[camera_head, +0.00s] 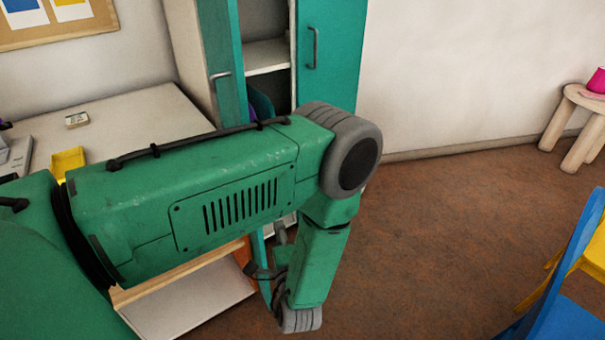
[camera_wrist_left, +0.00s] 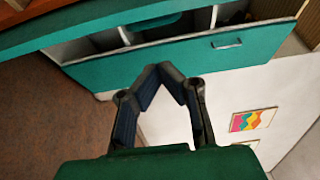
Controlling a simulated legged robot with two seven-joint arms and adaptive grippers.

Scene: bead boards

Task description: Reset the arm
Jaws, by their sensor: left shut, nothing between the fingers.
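My left arm comes in from the left in the head view, bends at a grey joint and hangs down in front of the cabinet. My left gripper (camera_wrist_left: 168,72) shows in the left wrist view with its two dark fingers angled together at the tips. It is shut and empty, with the teal cabinet door (camera_wrist_left: 200,52) behind it. In the head view the gripper is mostly hidden by the arm. My right gripper is in neither view.
A teal cabinet (camera_head: 330,50) stands open behind the arm. A pale desk (camera_head: 130,125) with a yellow tray (camera_head: 67,162) is at the left. A blue chair (camera_head: 570,290) is at the lower right, a wooden stool (camera_head: 575,115) at the far right. Brown floor (camera_head: 440,220) lies clear between.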

